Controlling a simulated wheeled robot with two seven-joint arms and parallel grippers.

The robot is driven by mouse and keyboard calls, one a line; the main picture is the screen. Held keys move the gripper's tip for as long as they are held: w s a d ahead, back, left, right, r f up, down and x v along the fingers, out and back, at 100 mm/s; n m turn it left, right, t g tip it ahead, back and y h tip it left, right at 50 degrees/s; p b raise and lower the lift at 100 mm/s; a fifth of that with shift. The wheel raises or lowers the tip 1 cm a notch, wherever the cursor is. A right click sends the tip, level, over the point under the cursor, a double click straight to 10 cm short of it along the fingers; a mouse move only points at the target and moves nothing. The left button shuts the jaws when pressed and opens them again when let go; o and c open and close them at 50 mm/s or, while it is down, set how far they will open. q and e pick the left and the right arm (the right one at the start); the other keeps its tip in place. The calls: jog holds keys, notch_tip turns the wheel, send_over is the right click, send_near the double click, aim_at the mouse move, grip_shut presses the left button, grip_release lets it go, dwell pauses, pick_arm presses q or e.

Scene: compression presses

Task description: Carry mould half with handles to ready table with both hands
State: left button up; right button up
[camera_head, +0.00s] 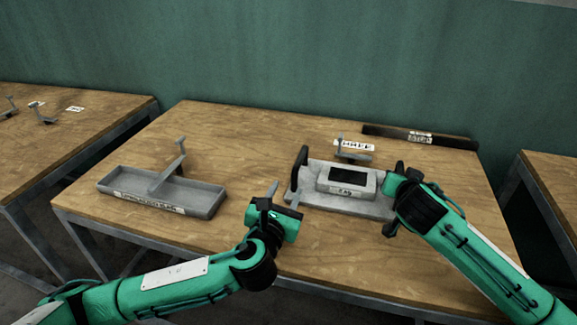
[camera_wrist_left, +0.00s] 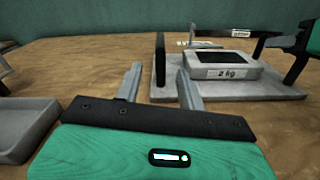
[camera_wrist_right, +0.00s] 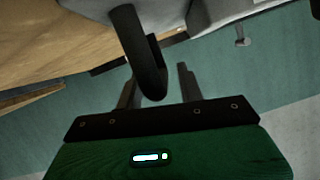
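The mould half (camera_head: 312,193) is a flat grey plate with an upright black handle at each end and a grey block (camera_head: 349,181) marked "2 kg" on top. It lies on the wooden table's right half; it also shows in the left wrist view (camera_wrist_left: 225,92). My left gripper (camera_head: 273,200) is open and empty, left of the near handle (camera_head: 299,168) and apart from it. In the right wrist view the other handle (camera_wrist_right: 145,65) stands between or just before the spread fingers of my right gripper (camera_wrist_right: 158,82); contact cannot be told. In the head view this gripper mostly hides that handle.
A dark strip (camera_head: 390,132) and a small grey bracket (camera_head: 350,156) lie behind the plate. Separate tables stand at left (camera_head: 90,105) and right (camera_head: 560,180), with gaps between.

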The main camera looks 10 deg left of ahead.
jog(key=v, duration=1.2)
pick_arm(q)
jog(key=shift+s, duration=0.1)
